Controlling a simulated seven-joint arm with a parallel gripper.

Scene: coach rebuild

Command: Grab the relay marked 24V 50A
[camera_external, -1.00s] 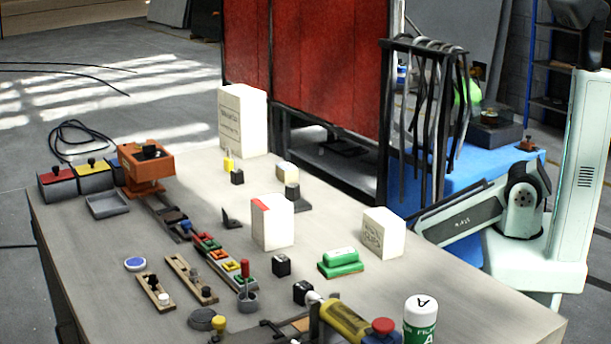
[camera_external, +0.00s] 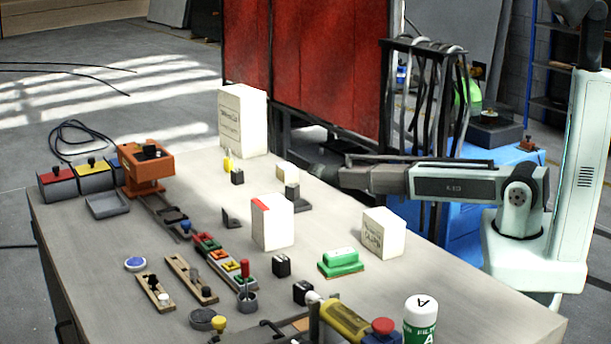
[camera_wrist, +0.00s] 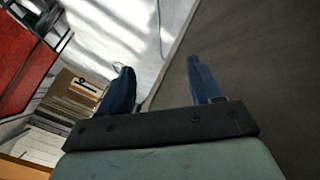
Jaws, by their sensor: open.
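Several small dark blocks could be the relay, but no 24V 50A marking is readable. Two black blocks with light marks, one (camera_external: 281,265) and another nearer block (camera_external: 303,292), stand right of the coloured row. Another dark block (camera_external: 237,176) is beside a yellow item, and one (camera_external: 292,191) stands near a cream block. My gripper (camera_external: 302,162) is at the table's far right edge, near the cream block; its tips are hard to make out. In the wrist view my gripper (camera_wrist: 159,66) is open, with nothing between its fingers.
White boxes stand on the table: a tall one (camera_external: 243,125), a red-marked one (camera_external: 273,225) and a smaller one (camera_external: 384,236). A green block (camera_external: 341,262), a yellow cylinder (camera_external: 345,320) and a white-green bottle (camera_external: 420,322) occupy the near right. A red screen (camera_external: 310,65) stands behind.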

